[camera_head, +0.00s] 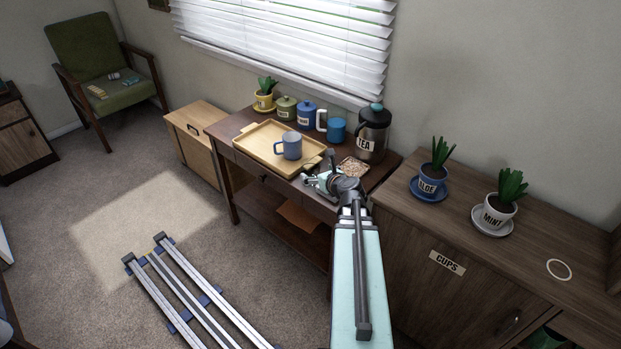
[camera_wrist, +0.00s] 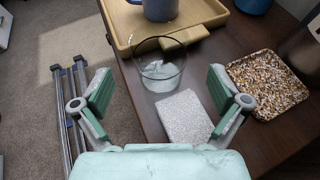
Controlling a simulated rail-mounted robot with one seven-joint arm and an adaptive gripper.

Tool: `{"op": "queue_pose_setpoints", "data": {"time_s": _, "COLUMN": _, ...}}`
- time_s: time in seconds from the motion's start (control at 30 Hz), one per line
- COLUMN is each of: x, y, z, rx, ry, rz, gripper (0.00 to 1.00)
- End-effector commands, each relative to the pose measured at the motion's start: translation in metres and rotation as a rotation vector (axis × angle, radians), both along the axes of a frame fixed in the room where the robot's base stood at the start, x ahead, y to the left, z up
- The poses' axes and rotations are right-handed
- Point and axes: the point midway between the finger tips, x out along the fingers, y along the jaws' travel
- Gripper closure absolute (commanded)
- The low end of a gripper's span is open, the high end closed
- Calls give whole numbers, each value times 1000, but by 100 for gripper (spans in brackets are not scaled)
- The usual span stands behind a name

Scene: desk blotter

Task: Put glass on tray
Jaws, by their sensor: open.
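The clear glass (camera_wrist: 158,72) stands upright on the dark table in the wrist view, close to the near end of the wooden tray (camera_wrist: 204,14). Its rim overlaps the tray's handle in the picture; I cannot tell if they touch. The tray also shows in the head view (camera_head: 257,146), with a blue mug (camera_head: 292,147) on it. My gripper (camera_wrist: 160,92) is open and empty, its green-padded fingers on either side of the picture, with the glass ahead between them. In the head view my gripper (camera_head: 320,182) is at the table's front edge, and the glass is hard to make out.
A grey speckled block (camera_wrist: 185,117) lies beside the glass, and a pebbled square dish (camera_wrist: 268,84) is to the right. Behind the tray stand a blue cup (camera_head: 337,131), a tea dispenser (camera_head: 372,135), canisters and a potted plant. The tray's left part is bare.

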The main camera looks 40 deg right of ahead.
Motion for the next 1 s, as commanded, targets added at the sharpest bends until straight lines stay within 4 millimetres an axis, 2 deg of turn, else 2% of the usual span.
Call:
{"op": "queue_pose_setpoints", "data": {"time_s": 0.27, "x": 13, "y": -3, "z": -6, "rx": 0, "ry": 0, "rz": -1, "gripper": 2}}
{"op": "queue_pose_setpoints", "data": {"time_s": 0.6, "x": 51, "y": -12, "z": -22, "rx": 1, "ry": 0, "rz": 0, "gripper": 2}}
{"op": "queue_pose_setpoints", "data": {"time_s": 0.87, "x": 54, "y": -11, "z": -24, "rx": 1, "ry": 0, "rz": -1, "gripper": 2}}
{"op": "queue_pose_setpoints", "data": {"time_s": 0.9, "x": 54, "y": -11, "z": -24, "rx": 1, "ry": 0, "rz": -1, "gripper": 6}}
{"op": "queue_pose_setpoints", "data": {"time_s": 0.97, "x": 54, "y": -11, "z": -24, "rx": 1, "ry": 0, "rz": -1, "gripper": 27}}
{"op": "queue_pose_setpoints", "data": {"time_s": 1.0, "x": 54, "y": -11, "z": -24, "rx": 1, "ry": 0, "rz": -1, "gripper": 41}}
